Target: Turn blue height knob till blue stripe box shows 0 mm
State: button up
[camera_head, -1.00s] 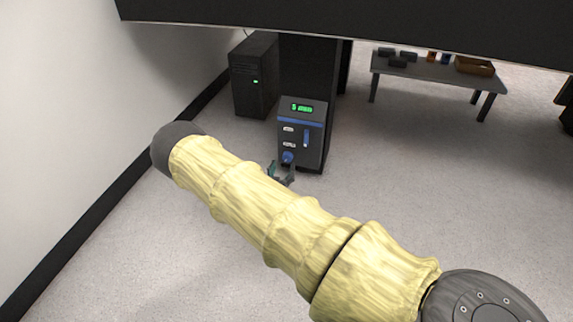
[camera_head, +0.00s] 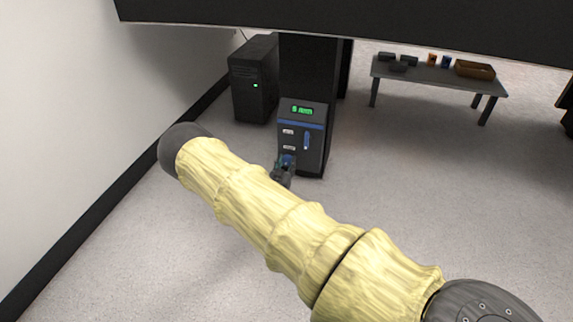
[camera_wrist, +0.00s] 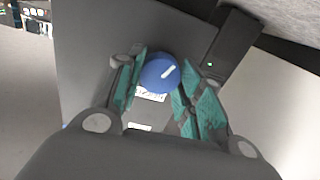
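The blue stripe box (camera_head: 316,150) stands against a black column in the head view. Its green display (camera_head: 302,110) shows a figure in mm, too small to read surely. The blue height knob (camera_wrist: 160,73) is low on the box's front; its white pointer line slants up to the right in the wrist view. My gripper (camera_wrist: 162,78) has its teal-padded fingers either side of the knob, spread about as wide as it. I cannot tell whether the pads touch it. In the head view my gripper (camera_head: 283,171) partly covers the knob.
A black computer tower (camera_head: 253,85) with a green light stands left of the column. A grey bench (camera_head: 436,76) with small blocks and a brown tray (camera_head: 474,69) is at the back right. A dark overhang (camera_head: 340,22) crosses the top. The floor around is clear.

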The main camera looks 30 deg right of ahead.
jog(key=shift+c, duration=1.1)
jog(key=shift+n, duration=0.3)
jog(key=n+p, duration=0.2)
jog(key=n, duration=0.2)
jog(key=shift+r, duration=0.1)
jog(key=n, duration=0.3)
jog(key=shift+a+n+p, duration=0.1)
jog(key=shift+n+p, duration=0.2)
jog(key=shift+w+n, duration=0.1)
jog(key=shift+n, duration=1.8)
jog(key=o, duration=1)
jog(key=shift+a, duration=0.1)
jog(key=shift+o, duration=0.2)
